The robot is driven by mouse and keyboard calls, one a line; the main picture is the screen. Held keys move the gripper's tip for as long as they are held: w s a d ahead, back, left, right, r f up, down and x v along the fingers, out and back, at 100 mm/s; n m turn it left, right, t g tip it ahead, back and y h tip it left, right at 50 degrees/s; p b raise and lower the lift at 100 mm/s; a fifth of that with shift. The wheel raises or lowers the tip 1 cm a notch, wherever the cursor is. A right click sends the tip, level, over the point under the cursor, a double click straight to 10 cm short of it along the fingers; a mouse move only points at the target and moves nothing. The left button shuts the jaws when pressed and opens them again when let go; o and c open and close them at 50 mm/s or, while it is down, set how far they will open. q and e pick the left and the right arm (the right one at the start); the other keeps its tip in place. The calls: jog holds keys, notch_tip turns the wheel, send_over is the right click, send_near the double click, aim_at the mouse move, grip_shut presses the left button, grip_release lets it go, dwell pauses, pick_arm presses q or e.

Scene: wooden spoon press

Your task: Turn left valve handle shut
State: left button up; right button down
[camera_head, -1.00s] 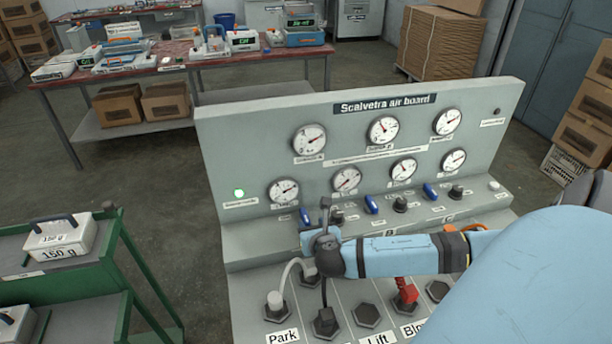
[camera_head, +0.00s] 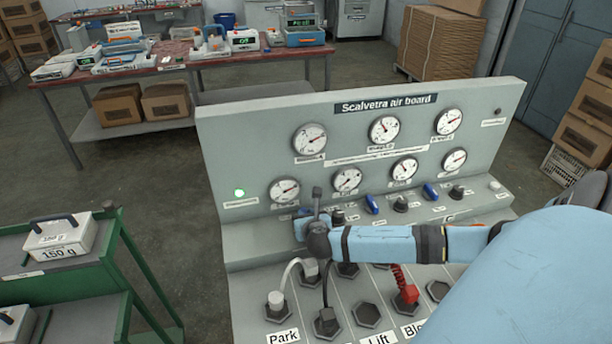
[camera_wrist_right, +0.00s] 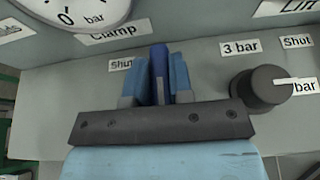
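The left valve handle (camera_wrist_right: 160,68) is a dark blue lever on the grey board, below the Clamp label (camera_wrist_right: 113,32) in the right wrist view. A Shut label (camera_wrist_right: 122,64) sits just left of it. My right gripper (camera_wrist_right: 160,82) has its two light blue fingers on either side of the handle, very close to it. I cannot tell whether they press on it. In the head view my right gripper (camera_head: 301,228) is at the left valve and hides most of the handle. My left gripper is not in view.
Right of the handle is a black knob (camera_wrist_right: 262,88) marked 3 bar. Two more blue handles (camera_head: 372,204) (camera_head: 430,192) stand farther right. Plugs and hoses, including a white plug (camera_head: 276,299) and red plug (camera_head: 407,294), lie below my forearm. A green cart (camera_head: 115,250) stands left.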

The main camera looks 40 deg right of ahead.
jog(key=shift+a+r+m+g+h+p, duration=0.15)
jog(key=shift+m+g+h+p, duration=0.35)
jog(key=shift+p, duration=0.5)
jog(key=m+g+h+p, duration=0.4)
jog(key=m+p, duration=0.1)
jog(key=shift+w+a, duration=0.1)
jog(key=shift+m+g+h+p, duration=0.4)
jog(key=shift+m+g+p, duration=0.15)
jog(key=shift+m+g, duration=0.05)
jog(key=m+g+h+p, duration=0.1)
jog(key=m+g, duration=0.1)
jog(key=shift+w+m+g+p, duration=0.15)
jog(key=shift+m+g+p, duration=0.15)
jog(key=shift+g+p, duration=0.1)
jog(key=m+g, duration=0.2)
jog(key=g, duration=0.1)
jog(key=shift+p, duration=0.35)
jog(key=shift+w+f+m+g, duration=0.1)
jog(key=shift+f+m+g, duration=0.1)
jog(key=shift+m+g, duration=1.2)
jog(key=shift+m, duration=0.3)
